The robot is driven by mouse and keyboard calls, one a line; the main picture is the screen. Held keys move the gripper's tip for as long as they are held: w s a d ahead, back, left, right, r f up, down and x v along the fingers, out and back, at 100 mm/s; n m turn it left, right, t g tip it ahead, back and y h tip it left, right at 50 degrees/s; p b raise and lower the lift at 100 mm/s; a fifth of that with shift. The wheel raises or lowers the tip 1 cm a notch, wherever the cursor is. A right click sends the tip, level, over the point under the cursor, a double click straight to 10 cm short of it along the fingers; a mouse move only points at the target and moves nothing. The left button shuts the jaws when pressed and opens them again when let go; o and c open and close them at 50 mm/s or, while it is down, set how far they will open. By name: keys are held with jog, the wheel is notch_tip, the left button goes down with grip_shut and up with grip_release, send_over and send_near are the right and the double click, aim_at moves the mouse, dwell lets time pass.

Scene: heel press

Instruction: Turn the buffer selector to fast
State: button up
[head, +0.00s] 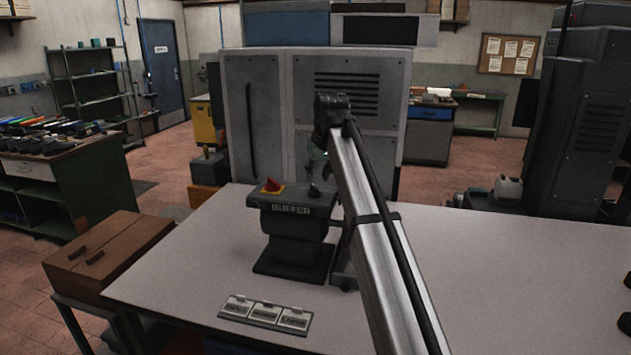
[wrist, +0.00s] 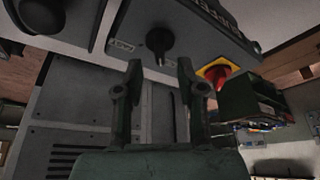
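The buffer (head: 291,225) is a dark pedestal machine on the table, with the word BUFFER on its front edge. Its black selector knob (head: 314,190) sits on the right of the top panel, under my gripper (head: 318,165). In the wrist view the panel appears upside down, with the black selector knob (wrist: 159,40) beyond and between the fingertips. My gripper (wrist: 159,75) is open, and a gap shows between its fingers and the knob. Small pale label plates (wrist: 122,45) lie beside the knob; their words are too small to read.
A red knob on a yellow plate (head: 271,187) sits left of the selector; it also shows in the wrist view (wrist: 217,73). A labelled plate (head: 265,313) lies at the table's front. A grey cabinet (head: 260,120) stands behind.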

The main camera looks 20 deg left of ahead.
aim_at(315, 187)
jog(key=shift+p+x, duration=0.5)
jog(key=shift+x, duration=1.85)
grip_shut()
